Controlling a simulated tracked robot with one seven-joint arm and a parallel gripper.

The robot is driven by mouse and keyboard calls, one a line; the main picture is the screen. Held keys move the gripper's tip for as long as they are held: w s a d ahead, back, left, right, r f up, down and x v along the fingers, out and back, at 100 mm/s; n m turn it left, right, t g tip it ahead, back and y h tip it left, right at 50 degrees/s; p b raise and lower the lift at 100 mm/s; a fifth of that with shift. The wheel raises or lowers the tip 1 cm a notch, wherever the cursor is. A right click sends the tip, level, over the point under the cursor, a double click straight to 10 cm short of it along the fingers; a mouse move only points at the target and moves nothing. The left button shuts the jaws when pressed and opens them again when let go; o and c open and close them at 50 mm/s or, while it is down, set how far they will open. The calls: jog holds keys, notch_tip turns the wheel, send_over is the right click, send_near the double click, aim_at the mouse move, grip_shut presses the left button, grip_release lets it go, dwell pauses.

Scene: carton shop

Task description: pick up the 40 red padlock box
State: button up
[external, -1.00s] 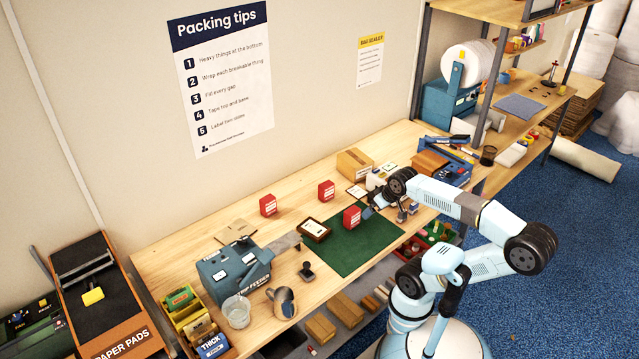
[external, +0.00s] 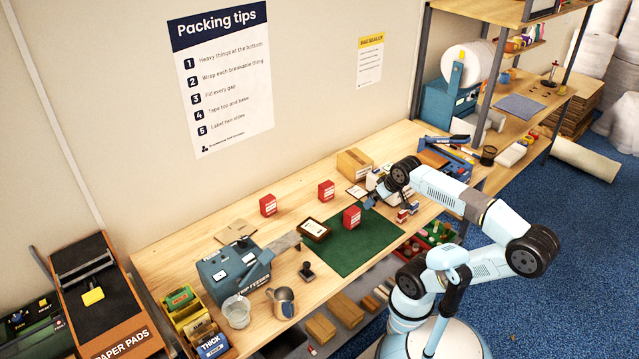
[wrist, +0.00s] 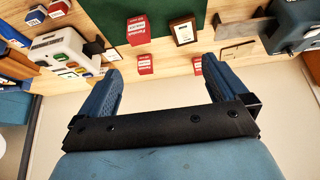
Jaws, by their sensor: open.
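Three red boxes stand on the wooden bench. One red box (external: 352,217) is on the far edge of the green mat, a second red box (external: 326,191) is behind it, and a third red box (external: 268,205) is farther left. In the wrist view they show as a nearer box (wrist: 138,31) by the mat, a box (wrist: 145,64) between the fingers, and a box (wrist: 197,64) by the right finger. Their print is too small to tell which is the 40 padlock box. My gripper (wrist: 160,66) is open and empty, above the bench close to the mat box in the external view.
The green mat (external: 370,247) is mostly bare. A dark framed card (external: 314,229) lies at its left edge. A cardboard box (external: 354,163) stands at the back, and a blue-grey strip feeder (external: 232,273) stands at the left. The wall is close behind the bench.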

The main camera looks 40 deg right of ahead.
jog(key=w+d+r+m+t+h, duration=0.15)
jog(key=w+d, duration=0.25)
jog(key=w, duration=0.7)
jog(key=w+d+r+m+t+h, duration=0.1)
jog(key=w+d+r+t+h, duration=0.3)
jog(key=w, duration=0.7)
jog(key=n+t+y, duration=0.2)
jog(key=y, duration=0.3)
send_over(327, 184)
jog(key=s, duration=0.3)
notch_tip(327, 184, down, 6)
jog(key=f, duration=2.4)
jog(key=shift+a+f, duration=0.2)
jog(key=shift+f, duration=0.05)
jog(key=shift+x, duration=2.6)
jog(key=shift+c, duration=0.5)
jog(key=shift+r, duration=0.1)
jog(key=c, duration=1)
jog(key=shift+r, duration=0.1)
notch_tip(327, 184, up, 28)
jog(key=shift+f, duration=0.1)
